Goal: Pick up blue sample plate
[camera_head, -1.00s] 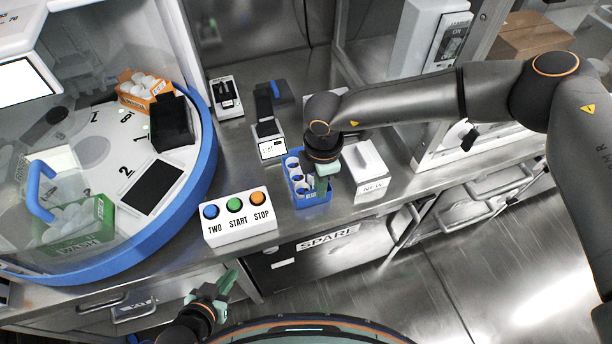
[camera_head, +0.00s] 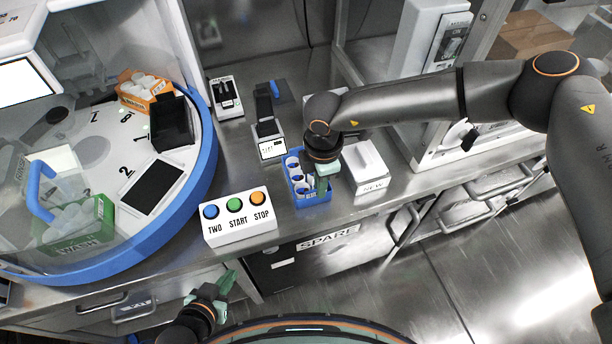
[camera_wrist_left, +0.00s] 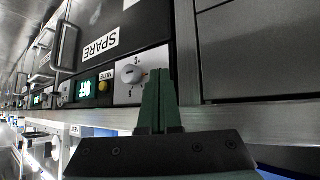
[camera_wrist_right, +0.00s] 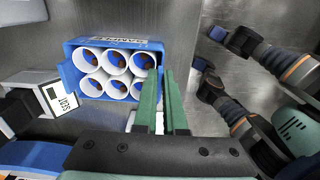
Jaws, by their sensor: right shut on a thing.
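The blue sample plate (camera_head: 299,186) is a blue rack with several round white-rimmed holes. It stands on the steel counter near the front edge, between the button box and a white box. In the right wrist view the plate (camera_wrist_right: 70,78) shows its holes from above and a label on its far side. My right gripper (camera_head: 322,184) is over the plate's right side, and its green fingers (camera_wrist_right: 162,78) are shut on the plate's edge wall. My left gripper (camera_head: 227,282) is low in front of the counter, away from the plate. Its fingers (camera_wrist_left: 157,85) are together and empty.
A white button box (camera_head: 239,229) stands left of the plate, a white box (camera_head: 365,172) right of it. A small device with a display (camera_head: 270,146) is behind. A round blue-rimmed machine (camera_head: 207,165) fills the left. Drawers and a SPARE panel (camera_head: 328,238) lie below the counter.

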